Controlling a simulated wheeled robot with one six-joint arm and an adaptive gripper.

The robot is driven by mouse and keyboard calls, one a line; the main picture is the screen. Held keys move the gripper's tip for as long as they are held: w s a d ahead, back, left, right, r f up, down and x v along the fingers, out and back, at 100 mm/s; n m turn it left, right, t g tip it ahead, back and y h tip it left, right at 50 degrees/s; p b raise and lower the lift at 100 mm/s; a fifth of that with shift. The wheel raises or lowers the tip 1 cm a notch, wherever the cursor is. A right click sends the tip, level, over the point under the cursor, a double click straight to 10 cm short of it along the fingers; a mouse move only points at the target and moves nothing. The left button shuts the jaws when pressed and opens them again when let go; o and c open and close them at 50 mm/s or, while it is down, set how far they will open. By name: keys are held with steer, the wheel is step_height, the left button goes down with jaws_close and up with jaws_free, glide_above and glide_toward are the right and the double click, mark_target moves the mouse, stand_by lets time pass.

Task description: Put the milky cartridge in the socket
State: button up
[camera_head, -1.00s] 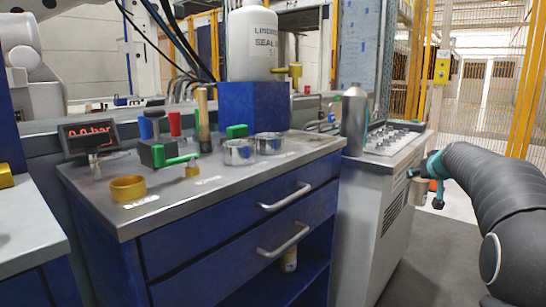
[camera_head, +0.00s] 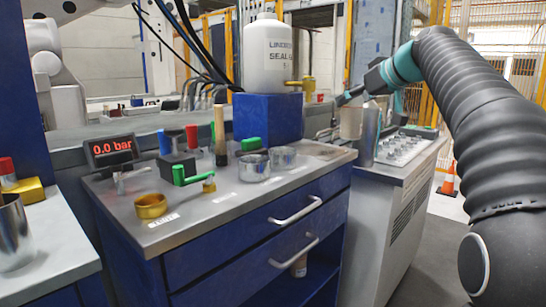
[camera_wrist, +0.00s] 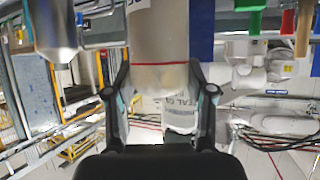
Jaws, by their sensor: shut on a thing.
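My gripper (camera_head: 350,98) is shut on a pale milky cartridge (camera_head: 351,123), above the right end of the workbench. In the wrist view the cartridge (camera_wrist: 158,45) stands between the two fingers, with a thin red line near its end. On the blue workbench's grey top (camera_head: 215,205) are a brass ring-shaped holder (camera_head: 150,207) at the front left and two silver round holders, one (camera_head: 253,168) in the middle and one (camera_head: 283,157) behind it to the right. I cannot tell which of these is the socket. The cartridge is apart from all of them.
A white sealant container (camera_head: 267,55) with a brass tap (camera_head: 302,83) stands on a blue block (camera_head: 267,117). A grey metal bottle (camera_head: 368,130) stands close behind the cartridge. A pressure display (camera_head: 110,149) reads 0.0 bar.

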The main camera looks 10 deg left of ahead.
steer(key=s+a+r+n+g+y, duration=0.1)
steer(key=s+a+r, duration=0.3)
steer(key=a+r, duration=0.1)
steer(key=w+a+f+b, duration=0.1)
steer(key=a+f+b, duration=0.1)
steer(key=a+f, duration=0.9)
steer(key=shift+a+f+n, duration=0.15)
steer(key=shift+a+n, duration=0.15)
steer(key=shift+a, duration=0.15)
steer(key=shift+w, duration=0.1)
steer(key=shift+f+b, duration=0.25)
steer(key=shift+b, duration=0.15)
steer(key=o, duration=1.4)
